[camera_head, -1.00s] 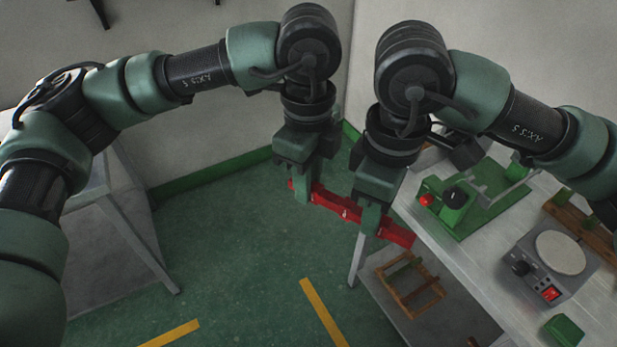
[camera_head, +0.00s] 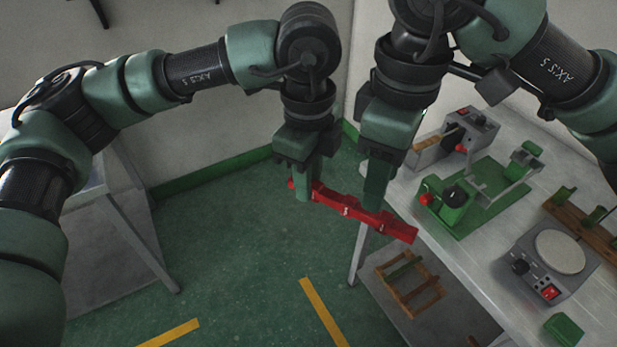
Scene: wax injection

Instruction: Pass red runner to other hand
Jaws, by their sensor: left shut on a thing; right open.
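The red runner (camera_head: 348,208) is a long bar with notches in its edge, held in the air over the green floor. It slants down from left to right. My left gripper (camera_head: 304,188) is shut on it near its left end. My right gripper (camera_head: 376,195) is open, just above the runner's right half. Its visible finger reaches down close to the runner's upper edge. I cannot tell whether they touch.
A workbench on the right carries a green clamp fixture (camera_head: 485,200), a grey device with a round plate (camera_head: 549,258) and a green block (camera_head: 564,330). A wooden frame (camera_head: 409,284) lies on its lower shelf. A grey table (camera_head: 118,225) stands on the left.

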